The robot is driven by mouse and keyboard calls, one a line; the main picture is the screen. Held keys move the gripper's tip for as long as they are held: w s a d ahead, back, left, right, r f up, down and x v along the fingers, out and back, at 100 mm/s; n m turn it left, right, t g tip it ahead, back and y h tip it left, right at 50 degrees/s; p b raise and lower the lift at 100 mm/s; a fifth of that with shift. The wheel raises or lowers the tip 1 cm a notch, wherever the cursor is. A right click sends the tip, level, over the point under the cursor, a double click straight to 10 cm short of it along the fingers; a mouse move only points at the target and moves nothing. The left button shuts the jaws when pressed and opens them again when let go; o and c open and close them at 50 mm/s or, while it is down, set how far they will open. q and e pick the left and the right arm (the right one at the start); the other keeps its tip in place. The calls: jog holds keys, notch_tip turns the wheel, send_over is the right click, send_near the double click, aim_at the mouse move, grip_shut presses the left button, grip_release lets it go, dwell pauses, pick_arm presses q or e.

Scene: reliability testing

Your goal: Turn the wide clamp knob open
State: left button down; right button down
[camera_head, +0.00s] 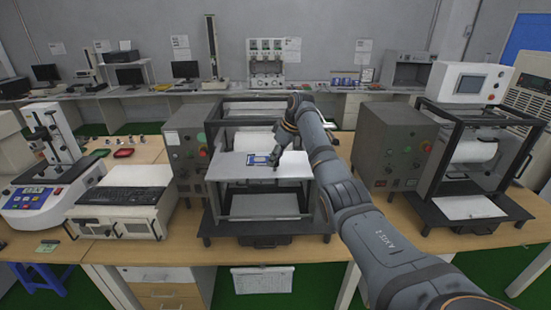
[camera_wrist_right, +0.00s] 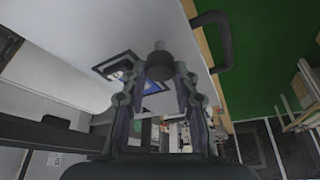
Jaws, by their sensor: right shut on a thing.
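My right arm reaches in from the lower right in the head view. My right gripper (camera_head: 275,161) is over the white platform (camera_head: 297,169) of the middle test machine. In the right wrist view the two fingers of this gripper (camera_wrist_right: 158,76) close on a grey round knob (camera_wrist_right: 159,61), which I take for the wide clamp knob. In the head view the knob is too small and too covered by the gripper to make out. A flat blue and white item in a dark frame (camera_head: 257,160) lies on the platform beside the gripper. My left gripper is not in view.
The machine's black frame (camera_head: 213,130) surrounds the platform, with a grey control box (camera_head: 184,150) at its left. A second similar machine (camera_head: 470,150) stands to the right. A keyboard (camera_head: 121,196) sits on a white unit at the left.

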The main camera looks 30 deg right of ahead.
jog(key=shift+r+n, duration=0.1)
jog(key=shift+n, duration=0.5)
jog(key=c, duration=1)
grip_release()
jog(key=v, duration=1.2)
jog(key=shift+w+d, duration=0.15)
jog(key=shift+d, duration=0.05)
